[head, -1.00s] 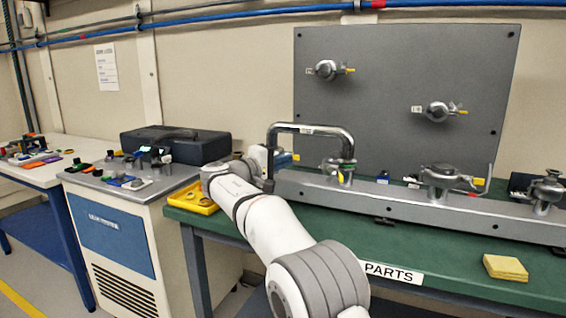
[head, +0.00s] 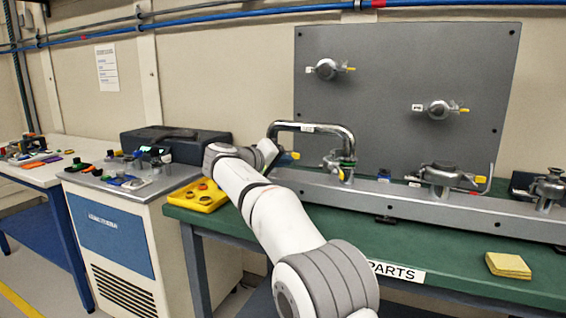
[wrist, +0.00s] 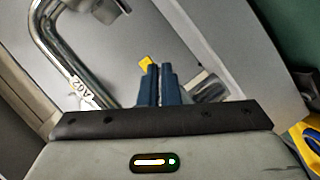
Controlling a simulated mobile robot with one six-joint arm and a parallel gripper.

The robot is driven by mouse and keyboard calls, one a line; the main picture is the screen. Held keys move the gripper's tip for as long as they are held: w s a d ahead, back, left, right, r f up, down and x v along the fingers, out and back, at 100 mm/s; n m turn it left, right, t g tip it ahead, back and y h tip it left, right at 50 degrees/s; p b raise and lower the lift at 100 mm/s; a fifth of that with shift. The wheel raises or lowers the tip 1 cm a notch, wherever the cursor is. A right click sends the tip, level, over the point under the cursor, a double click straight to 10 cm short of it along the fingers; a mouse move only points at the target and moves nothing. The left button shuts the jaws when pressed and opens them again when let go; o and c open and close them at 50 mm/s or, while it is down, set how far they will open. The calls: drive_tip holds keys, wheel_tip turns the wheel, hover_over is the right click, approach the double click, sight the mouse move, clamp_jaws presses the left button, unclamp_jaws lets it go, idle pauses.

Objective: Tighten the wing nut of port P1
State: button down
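My gripper (wrist: 160,85) has its two blue fingers close together with only a thin dark line between them. A small yellow wing (wrist: 147,62) shows just beyond the left fingertip in the wrist view; I cannot tell whether the fingers touch it. In the head view the yellow wing (head: 292,155) sits right of my gripper, by the left end of the bent steel pipe (head: 312,127). My wrist hides the clamp there. Another rail clamp (head: 340,166) with a yellow wing holds the pipe's right end. No P1 label is readable.
The pipe arches close to my fingers in the wrist view (wrist: 45,45). More clamps stand along the rail (head: 440,178), and two are on the grey panel (head: 400,75). A yellow tray (head: 200,196) lies left of my arm. The green bench front (head: 440,245) is mostly clear.

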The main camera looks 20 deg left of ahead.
drive_tip(key=shift+f, duration=0.2)
drive_tip(key=c, duration=1.9)
unclamp_jaws()
drive_tip(key=shift+r, duration=0.1)
drive_tip(key=shift+s, duration=0.1)
drive_tip(key=v, duration=0.7)
drive_tip(key=shift+s+a+p, duration=0.15)
drive_tip(key=shift+s+p, duration=0.15)
drive_tip(key=shift+p, duration=0.1)
